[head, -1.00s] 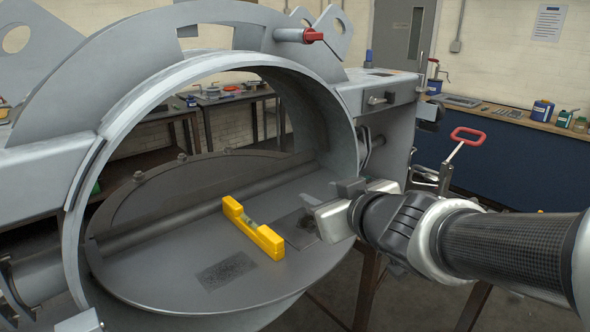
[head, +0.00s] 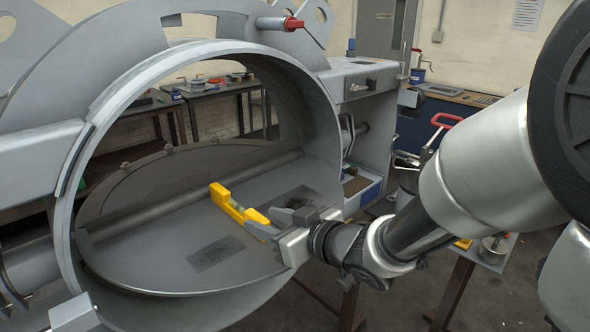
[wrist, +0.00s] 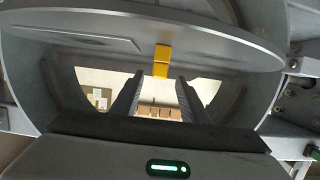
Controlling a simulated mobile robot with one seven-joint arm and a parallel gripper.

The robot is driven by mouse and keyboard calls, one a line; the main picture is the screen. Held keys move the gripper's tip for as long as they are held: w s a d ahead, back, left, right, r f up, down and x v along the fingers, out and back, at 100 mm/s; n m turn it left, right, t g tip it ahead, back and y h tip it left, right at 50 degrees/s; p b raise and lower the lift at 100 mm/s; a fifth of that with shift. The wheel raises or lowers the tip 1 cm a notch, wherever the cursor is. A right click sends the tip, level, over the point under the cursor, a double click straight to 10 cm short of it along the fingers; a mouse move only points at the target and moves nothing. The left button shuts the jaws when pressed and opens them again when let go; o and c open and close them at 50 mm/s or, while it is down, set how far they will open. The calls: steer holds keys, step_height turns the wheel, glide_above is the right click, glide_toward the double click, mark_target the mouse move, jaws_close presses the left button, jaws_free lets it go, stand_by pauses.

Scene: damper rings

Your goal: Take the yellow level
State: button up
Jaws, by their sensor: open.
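The yellow level (head: 231,204) lies on the flat grey disc (head: 165,260) inside the large round ring, with its near end towards my gripper. My gripper (head: 268,221) is open at the level's near right end, its grey fingers low over the disc. They partly hide that end in the head view. In the wrist view the level (wrist: 162,62) shows end-on, just ahead of and roughly centred between the open fingers (wrist: 160,82). Nothing is held. Whether a finger touches the level I cannot tell.
The metal ring (head: 75,190) stands around the disc, with its right wall close beside my gripper. A red-handled clamp (head: 445,122) is to the right. Dark patches (head: 215,253) mark the disc. Workbenches (head: 215,90) stand behind. The disc's left part is clear.

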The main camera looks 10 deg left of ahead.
mark_target(244, 213)
steer(key=b+x, duration=0.1)
steer(key=x, duration=0.8)
steer(key=shift+w+a+f, duration=0.1)
steer(key=shift+w+f, duration=0.2)
jaws_close()
